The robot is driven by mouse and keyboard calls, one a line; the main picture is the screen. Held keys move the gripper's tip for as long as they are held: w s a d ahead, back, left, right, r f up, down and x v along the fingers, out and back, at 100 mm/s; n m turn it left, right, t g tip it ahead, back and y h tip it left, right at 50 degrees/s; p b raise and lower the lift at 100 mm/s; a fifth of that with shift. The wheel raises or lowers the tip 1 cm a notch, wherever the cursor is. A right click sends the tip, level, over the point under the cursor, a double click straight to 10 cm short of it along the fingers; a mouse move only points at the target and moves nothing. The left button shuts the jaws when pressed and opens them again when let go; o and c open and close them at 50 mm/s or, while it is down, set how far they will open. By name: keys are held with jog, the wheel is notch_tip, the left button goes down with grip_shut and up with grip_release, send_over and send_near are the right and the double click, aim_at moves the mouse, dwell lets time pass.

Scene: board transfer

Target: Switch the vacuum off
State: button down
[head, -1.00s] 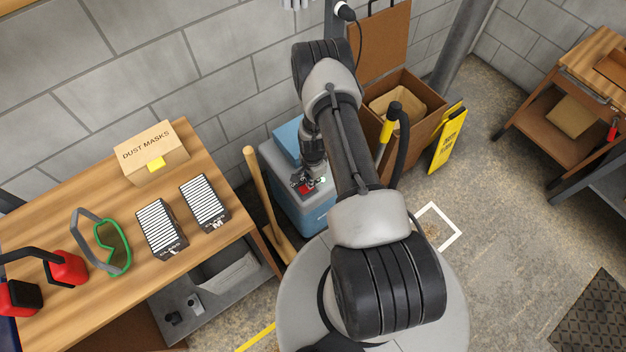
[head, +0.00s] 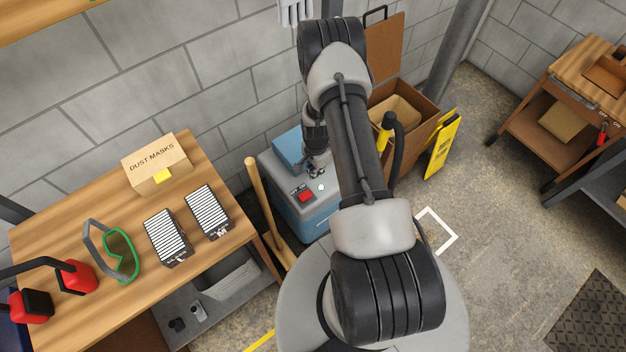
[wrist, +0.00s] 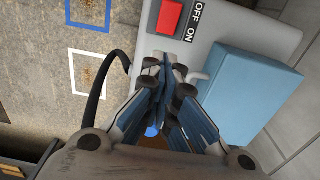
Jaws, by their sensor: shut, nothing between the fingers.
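The vacuum (head: 318,222) is a box with a grey top and blue sides, standing on the floor by the wall. Its red switch (head: 306,196) is uncovered on the front of the top, with a small pale round spot (head: 321,187) beside it. In the wrist view the red switch (wrist: 169,17) sits by the OFF and ON label (wrist: 193,22). I cannot tell which way it is pressed. My gripper (head: 317,174) is shut and empty, behind the switch and apart from it. Its fingertips (wrist: 165,62) also show in the wrist view. A blue block (wrist: 250,95) is on the vacuum's top.
A workbench (head: 75,210) with a dust mask box (head: 156,165) stands left. A wooden handle (head: 262,205) leans between bench and vacuum. An open brown box (head: 418,125) and yellow sign (head: 441,144) stand to the right.

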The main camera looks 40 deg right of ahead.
jog(key=r, duration=0.2)
jog(key=d+r+p, duration=0.1)
jog(key=r, duration=0.2)
jog(key=shift+f, duration=0.1)
dwell(0.3)
